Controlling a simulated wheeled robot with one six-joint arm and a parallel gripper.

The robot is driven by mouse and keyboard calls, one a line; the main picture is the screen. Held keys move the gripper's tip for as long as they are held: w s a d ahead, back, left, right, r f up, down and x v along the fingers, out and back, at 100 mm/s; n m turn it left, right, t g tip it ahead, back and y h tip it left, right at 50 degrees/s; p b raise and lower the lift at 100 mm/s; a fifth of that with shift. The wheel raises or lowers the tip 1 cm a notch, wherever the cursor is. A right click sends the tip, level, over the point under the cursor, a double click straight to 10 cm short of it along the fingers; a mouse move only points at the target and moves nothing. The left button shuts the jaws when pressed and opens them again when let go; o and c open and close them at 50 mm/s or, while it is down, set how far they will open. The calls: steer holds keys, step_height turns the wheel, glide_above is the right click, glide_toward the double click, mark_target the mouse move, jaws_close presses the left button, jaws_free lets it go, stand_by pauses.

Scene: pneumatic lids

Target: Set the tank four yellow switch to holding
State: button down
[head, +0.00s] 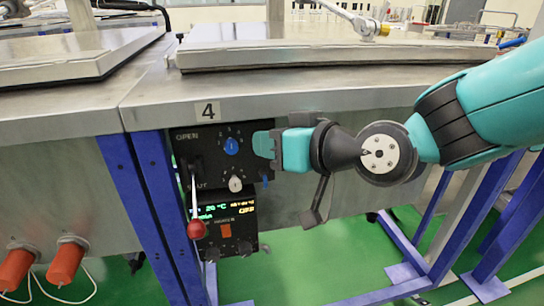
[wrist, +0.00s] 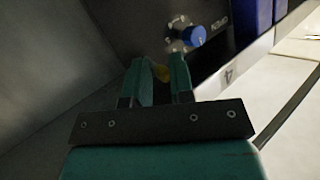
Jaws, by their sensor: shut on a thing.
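The black control panel (head: 200,160) of tank four sits under the label 4 (head: 208,111). My gripper (head: 263,145) reaches it from the right, its teal fingers at the panel's upper right. In the wrist view my gripper (wrist: 158,68) is shut on the yellow switch (wrist: 161,73), which shows between the two fingertips. In the head view the yellow switch is hidden behind my fingers. Its pointing direction is too small and dark to tell.
A blue knob (head: 231,146) lies just left of my fingertips, with a pale knob (head: 236,183) below it. A red-ball lever (head: 196,229) hangs at the panel's left. A display box (head: 226,234) is underneath. The steel table edge (head: 300,105) runs above my gripper.

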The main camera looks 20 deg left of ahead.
step_height(320, 180, down, 3)
steer(key=n+y+b, duration=0.1)
steer(key=b, duration=0.4)
steer(key=t+y+b, duration=0.1)
steer(key=b, duration=0.5)
steer(key=shift+s+r+n+y, duration=0.1)
steer(key=shift+r+n+y, duration=0.05)
steer(key=shift+n+y, duration=0.2)
steer(key=n+y+b, duration=0.1)
steer(key=b, duration=0.4)
steer(key=n+t+y+b, duration=0.1)
steer(key=b, duration=0.5)
steer(key=shift+f+n+y+b, duration=0.25)
steer(key=shift+f+b, duration=0.05)
steer(key=shift+f, duration=0.05)
steer(key=shift+w+r+n+y+b, duration=0.15)
steer(key=shift+n+y+b, duration=0.3)
steer(key=shift+b, duration=0.75)
steer(key=shift+r, duration=0.15)
steer(key=c, duration=1.3)
jaws_free()
steer(key=shift+a, duration=0.1)
